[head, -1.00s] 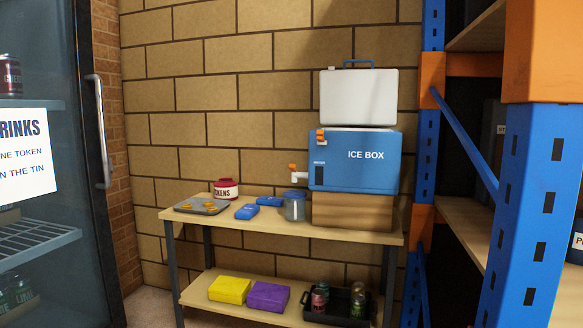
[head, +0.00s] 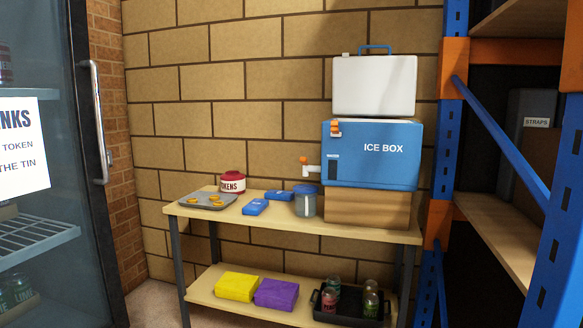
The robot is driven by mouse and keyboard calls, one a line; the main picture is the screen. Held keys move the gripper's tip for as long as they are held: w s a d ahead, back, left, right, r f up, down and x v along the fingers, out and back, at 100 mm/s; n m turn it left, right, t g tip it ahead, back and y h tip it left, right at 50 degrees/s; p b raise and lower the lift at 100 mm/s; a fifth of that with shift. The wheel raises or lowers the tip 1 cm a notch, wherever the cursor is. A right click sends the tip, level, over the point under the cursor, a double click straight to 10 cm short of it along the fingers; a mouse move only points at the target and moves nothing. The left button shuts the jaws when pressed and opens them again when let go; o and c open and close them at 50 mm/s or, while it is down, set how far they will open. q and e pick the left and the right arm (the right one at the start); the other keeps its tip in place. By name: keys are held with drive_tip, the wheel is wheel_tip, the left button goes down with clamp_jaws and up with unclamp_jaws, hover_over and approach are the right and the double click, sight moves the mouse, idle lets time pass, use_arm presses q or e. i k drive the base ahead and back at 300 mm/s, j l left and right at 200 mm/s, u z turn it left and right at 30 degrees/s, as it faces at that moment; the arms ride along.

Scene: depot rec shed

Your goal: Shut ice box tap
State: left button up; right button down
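The blue ice box (head: 375,165) sits on a wooden block (head: 366,208) at the right end of a table. Its white lid (head: 374,86) stands upright behind or above it, with a blue handle on top. The tap (head: 311,167) sticks out from the box's left side, white with an orange knob at its top. I cannot tell from here whether water runs from it. A clear jug (head: 306,202) with a blue top stands below the tap. Neither of my grippers shows in the head view.
The table (head: 276,220) also holds a tray (head: 208,201), a red tokens tin (head: 233,182) and blue packs (head: 255,207). Its lower shelf holds yellow and purple cloths and a black tray (head: 334,308). A glass-door fridge (head: 97,150) stands left; blue-orange racking (head: 452,120) stands right.

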sight(304, 159)
drive_tip(key=i+u, duration=0.5)
drive_tip(key=i, duration=1.65)
drive_tip(key=l, duration=0.1)
